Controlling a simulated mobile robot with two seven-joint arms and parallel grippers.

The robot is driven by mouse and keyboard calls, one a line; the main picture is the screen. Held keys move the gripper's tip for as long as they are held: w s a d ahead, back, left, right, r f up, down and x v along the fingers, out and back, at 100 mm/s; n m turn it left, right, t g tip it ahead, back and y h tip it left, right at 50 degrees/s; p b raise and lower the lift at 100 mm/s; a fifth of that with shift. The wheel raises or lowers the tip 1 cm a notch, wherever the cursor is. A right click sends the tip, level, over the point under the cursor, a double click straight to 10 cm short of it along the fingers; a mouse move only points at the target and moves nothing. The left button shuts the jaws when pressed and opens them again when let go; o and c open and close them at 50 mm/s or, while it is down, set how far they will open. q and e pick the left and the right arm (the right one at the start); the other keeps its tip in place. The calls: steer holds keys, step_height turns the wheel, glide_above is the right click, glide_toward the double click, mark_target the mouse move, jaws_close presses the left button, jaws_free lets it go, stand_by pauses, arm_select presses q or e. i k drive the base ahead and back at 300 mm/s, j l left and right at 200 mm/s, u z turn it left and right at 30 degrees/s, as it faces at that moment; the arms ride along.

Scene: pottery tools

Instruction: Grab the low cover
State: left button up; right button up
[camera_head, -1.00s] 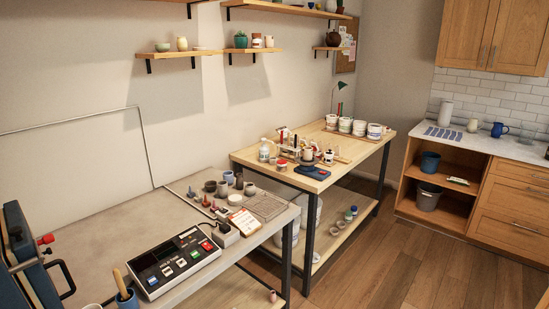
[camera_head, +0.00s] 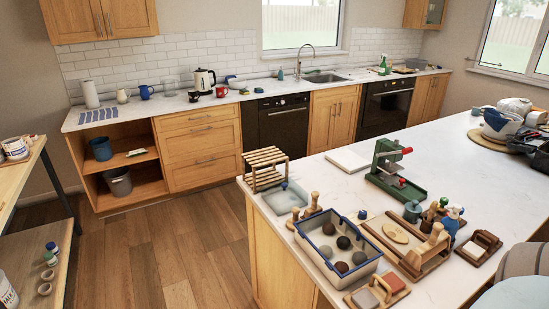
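I cannot make out a thing that is clearly the low cover. On the white island counter, a blue-rimmed tub (camera_head: 325,270) stands open with several dark round lumps inside. A shallow pale tray (camera_head: 280,207) lies behind it, and a flat white slab (camera_head: 347,159) lies farther back. Neither of my grippers is in view.
The island counter (camera_head: 480,150) also bears a wooden rack (camera_head: 265,162), a green press (camera_head: 385,172) and a wooden tool tray (camera_head: 402,262). Kitchen cabinets line the back wall. Wood floor (camera_head: 170,255) lies open between the island and the left table (camera_head: 14,183).

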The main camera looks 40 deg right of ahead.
mark_target(283, 194)
steer(key=i+z, duration=0.25)
steer(key=z, duration=0.2)
steer(key=i+j+z, duration=0.2)
steer(key=z, duration=0.3)
steer(key=i+j+z, duration=0.2)
steer(key=z, duration=0.25)
steer(key=i+j+z, duration=0.4)
steer(key=j, duration=0.25)
steer(key=j+z, duration=0.2)
steer(key=i+j, duration=0.05)
steer(key=j, duration=0.05)
